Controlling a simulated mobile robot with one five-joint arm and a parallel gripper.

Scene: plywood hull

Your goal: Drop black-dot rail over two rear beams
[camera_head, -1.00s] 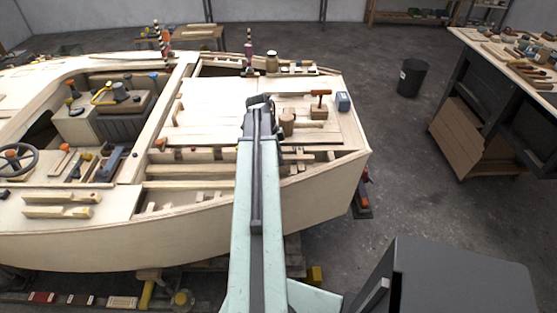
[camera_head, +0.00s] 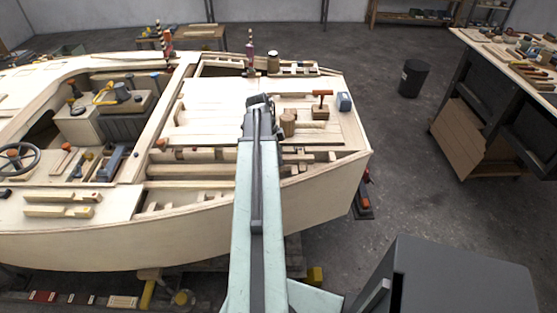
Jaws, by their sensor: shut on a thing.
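My gripper (camera_head: 262,104) reaches over the rear deck at the end of my pale green arm. The arm hides its fingertips. A long pale rail (camera_head: 200,155) lies crosswise in the open strip in front of the deck panel and passes behind my arm. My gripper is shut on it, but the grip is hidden. I cannot make out a black dot. A pale beam (camera_head: 185,171) runs along the near side of this strip. Short crosspieces (camera_head: 300,158) show right of my arm. I cannot tell whether the rail is seated on the beams.
A mallet (camera_head: 288,124) and a red-handled tool (camera_head: 321,104) stand on the deck panel, with a blue block (camera_head: 344,102) at its right edge. Two pale wooden bars (camera_head: 62,204) lie at the left. A workbench (camera_head: 500,75) stands at the right.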

